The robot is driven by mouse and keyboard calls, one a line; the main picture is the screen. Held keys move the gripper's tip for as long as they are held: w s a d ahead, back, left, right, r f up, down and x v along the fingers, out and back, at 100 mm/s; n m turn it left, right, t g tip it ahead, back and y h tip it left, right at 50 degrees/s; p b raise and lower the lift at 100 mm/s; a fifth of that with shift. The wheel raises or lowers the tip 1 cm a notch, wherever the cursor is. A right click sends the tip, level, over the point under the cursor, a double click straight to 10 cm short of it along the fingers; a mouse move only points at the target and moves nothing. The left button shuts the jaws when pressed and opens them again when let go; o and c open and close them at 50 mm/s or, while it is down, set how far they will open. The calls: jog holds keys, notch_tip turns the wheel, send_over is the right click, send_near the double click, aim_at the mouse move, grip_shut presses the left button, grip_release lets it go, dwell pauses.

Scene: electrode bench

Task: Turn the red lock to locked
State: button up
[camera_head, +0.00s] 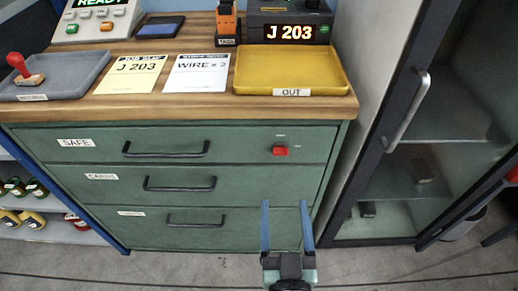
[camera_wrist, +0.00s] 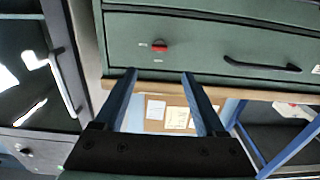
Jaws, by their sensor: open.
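The red lock (camera_head: 280,150) is a small red knob on the right side of the top green drawer, labelled SAFE. Small pale marks sit above it and to its right. It also shows in the wrist view (camera_wrist: 159,46), above the fingers, with a pale mark to its left. My gripper (camera_head: 286,204) is open and empty, with two blue fingers apart. In the head view it is below the lock, in front of the lower drawers. In the wrist view the fingers (camera_wrist: 157,74) do not touch the lock.
The green drawer cabinet has dark bar handles (camera_head: 166,150). A yellow OUT tray (camera_head: 290,70), papers and a grey tray (camera_head: 52,75) lie on the wooden top. A glass-door cabinet (camera_head: 425,130) stands close on the right. The floor in front is clear.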

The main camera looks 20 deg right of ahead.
aim_at(280, 154)
jog(key=p+x, duration=0.1)
jog(key=x, duration=0.4)
jog(key=p+x, duration=0.2)
jog(key=x, duration=0.3)
jog(key=shift+w+r, duration=0.2)
jog(key=shift+w, duration=0.15)
jog(key=shift+f+p+x, duration=0.2)
jog(key=shift+p+x, duration=0.3)
jog(key=shift+x, duration=0.45)
jog(key=shift+d, duration=0.1)
grip_shut()
